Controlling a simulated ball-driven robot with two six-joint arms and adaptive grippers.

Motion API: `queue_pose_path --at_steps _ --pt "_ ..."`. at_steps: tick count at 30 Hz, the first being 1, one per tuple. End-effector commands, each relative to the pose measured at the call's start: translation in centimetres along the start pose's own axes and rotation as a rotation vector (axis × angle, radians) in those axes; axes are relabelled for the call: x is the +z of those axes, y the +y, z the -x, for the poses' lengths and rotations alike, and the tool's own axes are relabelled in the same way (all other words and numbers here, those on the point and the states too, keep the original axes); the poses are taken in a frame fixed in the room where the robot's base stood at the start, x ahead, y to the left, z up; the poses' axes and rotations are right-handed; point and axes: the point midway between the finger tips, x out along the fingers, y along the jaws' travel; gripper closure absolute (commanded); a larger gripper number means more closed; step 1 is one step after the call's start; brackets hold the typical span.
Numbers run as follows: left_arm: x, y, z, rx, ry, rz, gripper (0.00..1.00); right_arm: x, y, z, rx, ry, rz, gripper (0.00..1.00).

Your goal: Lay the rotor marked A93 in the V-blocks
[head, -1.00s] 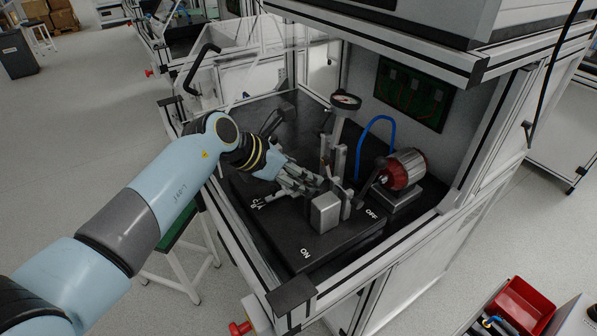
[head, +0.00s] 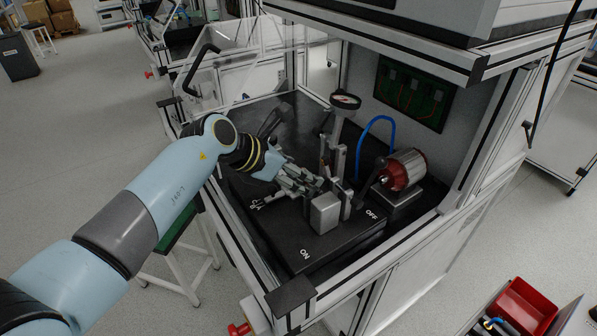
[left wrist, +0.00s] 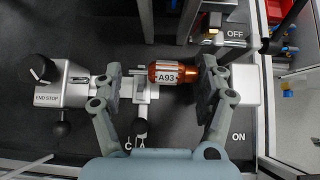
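The rotor marked A93 (left wrist: 168,76), copper-coloured with a white label, lies level between my left gripper's fingers in the left wrist view. Its shaft points left, above or on a pale metal support (left wrist: 146,95); I cannot tell whether it rests fully in the V-blocks. My left gripper (left wrist: 160,86) is spread wide, one finger beyond each end of the rotor. In the head view the left gripper (head: 297,180) is low over the fixture and hides the rotor. My right gripper is not in view.
An END STOP block (left wrist: 62,85) with a black knob stands left of the rotor. A dial gauge (head: 345,101) on a post, a red motor (head: 402,170) and a grey block (head: 324,213) crowd the fixture. A red bin (head: 524,306) is at lower right.

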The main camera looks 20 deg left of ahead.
Motion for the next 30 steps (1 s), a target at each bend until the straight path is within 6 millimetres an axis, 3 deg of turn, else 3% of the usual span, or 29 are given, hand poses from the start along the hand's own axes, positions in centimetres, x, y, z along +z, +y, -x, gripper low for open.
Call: queue_pose_path --at_steps 1,4,20,23,30 --pt "-3.7 -0.7 -0.5 -0.019 0.071 -0.003 0.18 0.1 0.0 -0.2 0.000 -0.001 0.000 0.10" --pt "-3.7 -0.7 -0.5 -0.019 0.071 -0.003 0.06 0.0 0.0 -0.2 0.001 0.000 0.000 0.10" --pt "-3.6 -0.7 -0.1 -0.018 0.070 -0.003 0.06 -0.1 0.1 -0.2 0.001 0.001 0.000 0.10" --pt "-3.4 -0.6 1.1 -0.014 0.065 -0.005 0.06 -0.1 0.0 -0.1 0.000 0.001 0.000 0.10" --pt "-1.8 -0.4 6.3 -0.005 0.040 -0.007 0.06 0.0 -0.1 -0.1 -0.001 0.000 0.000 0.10"
